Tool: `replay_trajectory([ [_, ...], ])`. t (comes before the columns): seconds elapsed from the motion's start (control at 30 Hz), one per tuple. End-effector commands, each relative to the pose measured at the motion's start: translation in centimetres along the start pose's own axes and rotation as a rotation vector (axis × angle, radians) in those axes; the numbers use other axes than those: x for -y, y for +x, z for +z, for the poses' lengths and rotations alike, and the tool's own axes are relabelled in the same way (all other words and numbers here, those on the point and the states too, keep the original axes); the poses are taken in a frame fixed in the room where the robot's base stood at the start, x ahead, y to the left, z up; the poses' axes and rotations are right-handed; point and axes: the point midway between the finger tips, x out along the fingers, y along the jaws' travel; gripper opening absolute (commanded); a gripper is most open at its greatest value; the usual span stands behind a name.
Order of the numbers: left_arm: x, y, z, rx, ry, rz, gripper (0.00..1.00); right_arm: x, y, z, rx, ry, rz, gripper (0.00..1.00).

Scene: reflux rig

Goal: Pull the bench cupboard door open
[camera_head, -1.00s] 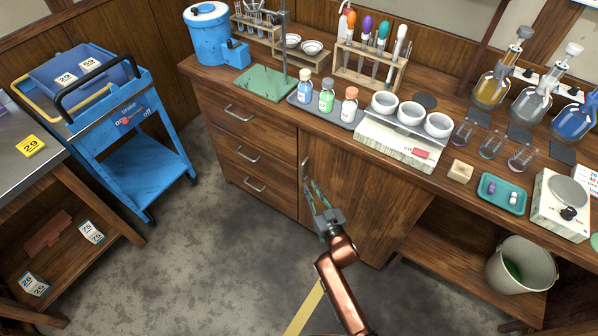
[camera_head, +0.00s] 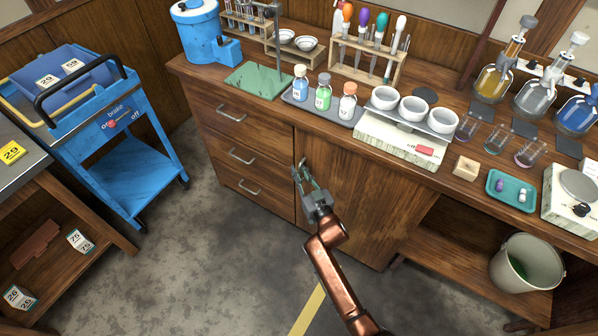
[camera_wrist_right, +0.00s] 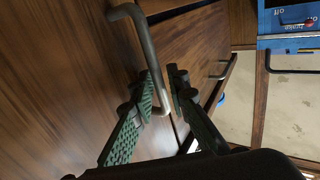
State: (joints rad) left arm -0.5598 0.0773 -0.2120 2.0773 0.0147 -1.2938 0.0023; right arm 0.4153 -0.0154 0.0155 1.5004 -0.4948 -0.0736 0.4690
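The bench cupboard door (camera_head: 352,205) is a brown wooden panel under the bench, right of the drawers. It looks closed, flush with the bench front. Its upright metal bar handle (camera_wrist_right: 145,50) is near the door's left edge. My right gripper (camera_head: 302,170) is at this handle. In the wrist view the bar runs between the green-padded fingertips of the right gripper (camera_wrist_right: 161,85), close to the left-hand finger. A narrow gap shows on the other side, so I see no firm grip. My left gripper is not in view.
Three drawers with metal handles (camera_head: 241,156) are left of the door. The bench top above carries bottles (camera_head: 323,97), a balance and glassware. A blue cart (camera_head: 130,185) stands at the left. A bucket (camera_head: 525,265) is on the lower shelf at right. The floor before the door is clear.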

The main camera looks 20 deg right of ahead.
Motion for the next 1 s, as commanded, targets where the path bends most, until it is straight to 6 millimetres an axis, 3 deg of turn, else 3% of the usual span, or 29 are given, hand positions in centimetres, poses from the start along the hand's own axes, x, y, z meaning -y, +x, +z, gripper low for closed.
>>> replay_trajectory([
  [0.17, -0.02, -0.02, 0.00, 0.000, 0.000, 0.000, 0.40, -0.02, 0.00, -0.01, 0.000, 0.000, 0.000, 0.15],
  [0.4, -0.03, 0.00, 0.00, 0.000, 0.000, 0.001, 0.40, -0.02, -0.02, 0.02, 0.001, 0.000, 0.000, 0.00],
  [1.0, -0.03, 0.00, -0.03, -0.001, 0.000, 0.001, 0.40, -0.02, -0.05, 0.06, 0.001, 0.000, 0.000, 0.00],
])
